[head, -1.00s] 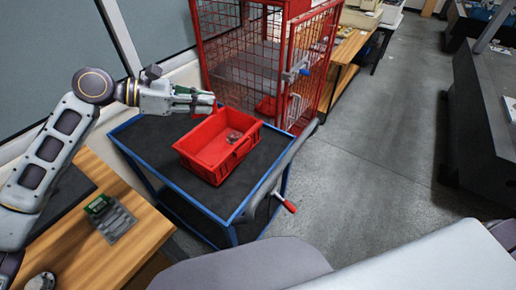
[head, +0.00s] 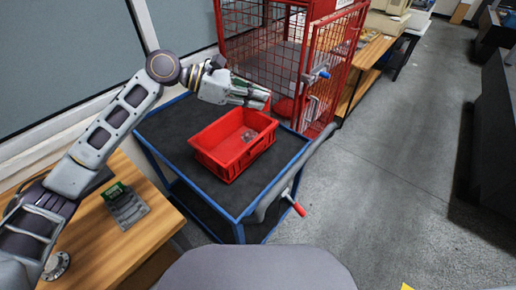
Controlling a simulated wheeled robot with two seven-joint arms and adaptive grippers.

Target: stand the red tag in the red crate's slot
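The red crate (head: 222,158) sits on the dark top of a blue-framed cart in the head view. A small greyish piece (head: 249,135) shows inside it, toward its far right end; I cannot make out the slot clearly. My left gripper (head: 265,99) is above and just behind the crate's far right corner, apart from it. Its fingers look closed on a small red piece, the red tag (head: 268,103), of which only a little shows at the fingertips. My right gripper is out of view.
The cart (head: 190,120) has free room around the crate. A red mesh cage (head: 262,45) stands close behind. A wooden bench (head: 95,225) with a grey and green tray (head: 126,207) is at the lower left. A red-tipped lever (head: 297,208) sticks out at the cart's right.

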